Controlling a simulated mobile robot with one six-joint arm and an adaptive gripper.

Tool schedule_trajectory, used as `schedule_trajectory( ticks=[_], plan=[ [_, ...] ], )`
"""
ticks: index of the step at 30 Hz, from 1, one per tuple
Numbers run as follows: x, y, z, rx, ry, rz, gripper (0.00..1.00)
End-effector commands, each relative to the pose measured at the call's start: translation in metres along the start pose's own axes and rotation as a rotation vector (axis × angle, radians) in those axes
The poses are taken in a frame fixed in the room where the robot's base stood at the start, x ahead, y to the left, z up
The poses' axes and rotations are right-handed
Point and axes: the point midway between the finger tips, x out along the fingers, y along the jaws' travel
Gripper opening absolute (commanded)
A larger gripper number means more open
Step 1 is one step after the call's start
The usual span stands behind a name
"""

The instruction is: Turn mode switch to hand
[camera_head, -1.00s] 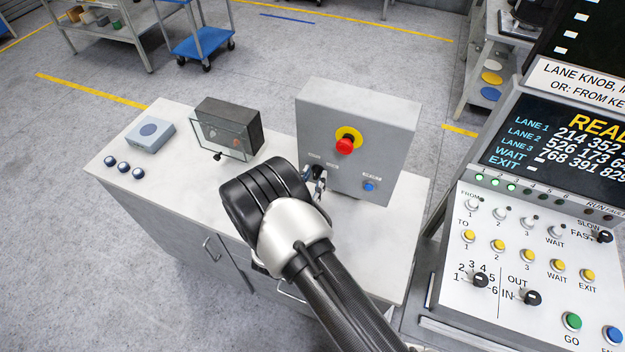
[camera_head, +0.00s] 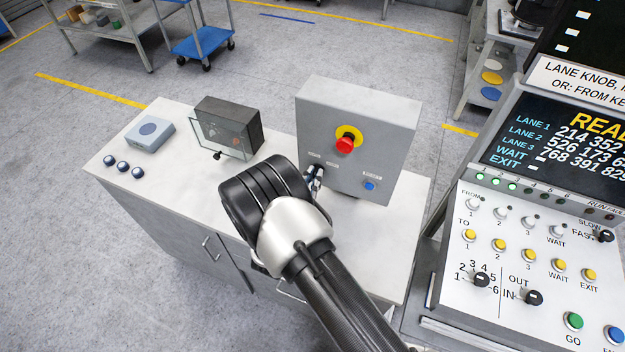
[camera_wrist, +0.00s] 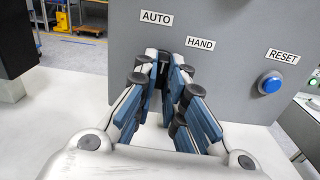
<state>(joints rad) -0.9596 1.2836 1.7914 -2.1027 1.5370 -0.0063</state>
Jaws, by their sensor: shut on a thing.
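The grey control box (camera_head: 325,110) stands on the white cabinet top and also fills the upper part of the wrist view (camera_wrist: 225,60). The mode switch (camera_wrist: 163,70) is a dark knob on its front, below the AUTO label (camera_wrist: 156,18) and left of the HAND label (camera_wrist: 200,43). My gripper (camera_wrist: 167,72) is shut on the mode switch, with blue-padded fingers on both sides of it. The fingers hide most of the knob, so I cannot tell its exact setting. In the head view my gripper (camera_head: 314,177) reaches the lower left of the box front.
A red emergency button (camera_head: 345,143) on a yellow ring sits above the switch. A blue RESET button (camera_wrist: 270,83) is to the right. A dark box with a clear cover (camera_head: 222,138) stands left on the cabinet. A lane console (camera_head: 520,215) stands at the right.

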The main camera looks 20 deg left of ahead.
Motion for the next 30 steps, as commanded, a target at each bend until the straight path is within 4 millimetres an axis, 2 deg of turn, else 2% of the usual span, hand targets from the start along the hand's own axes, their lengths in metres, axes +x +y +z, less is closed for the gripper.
schedule_trajectory(
  ticks=[8, 30],
  plan=[
    [0.0003, 0.0002, -0.0028, 0.185, -0.001, 0.0, 0.0],
    [0.0002, -0.0001, -0.0031, 0.835, -0.002, 0.0, 0.0]
  ],
)
